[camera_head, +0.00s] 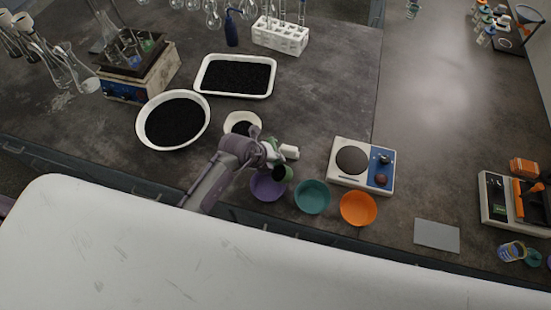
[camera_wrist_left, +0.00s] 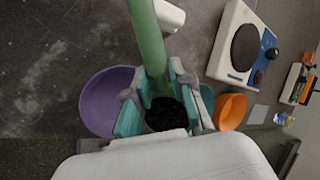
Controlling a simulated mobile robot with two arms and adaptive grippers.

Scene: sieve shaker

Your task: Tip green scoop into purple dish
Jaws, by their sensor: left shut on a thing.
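My left gripper (camera_head: 277,154) is shut on the green scoop (camera_head: 283,173). In the left wrist view, the fingers (camera_wrist_left: 157,92) clasp the scoop, whose green handle (camera_wrist_left: 148,38) runs up out of frame. Black grains show in the scoop's cup (camera_wrist_left: 165,115). The purple dish (camera_head: 267,190) stands near the bench's front edge. The scoop's cup is above the dish's right part in the head view. In the left wrist view, the purple dish (camera_wrist_left: 100,102) lies left of the fingers, and its inside looks empty where visible. My right gripper is not in view.
A teal dish (camera_head: 312,198) and an orange dish (camera_head: 358,209) stand right of the purple one. A hot plate (camera_head: 342,181) is behind them. A round white bowl (camera_head: 140,130), a smaller white dish (camera_head: 229,120) and a white tray (camera_head: 236,94) hold black grains.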

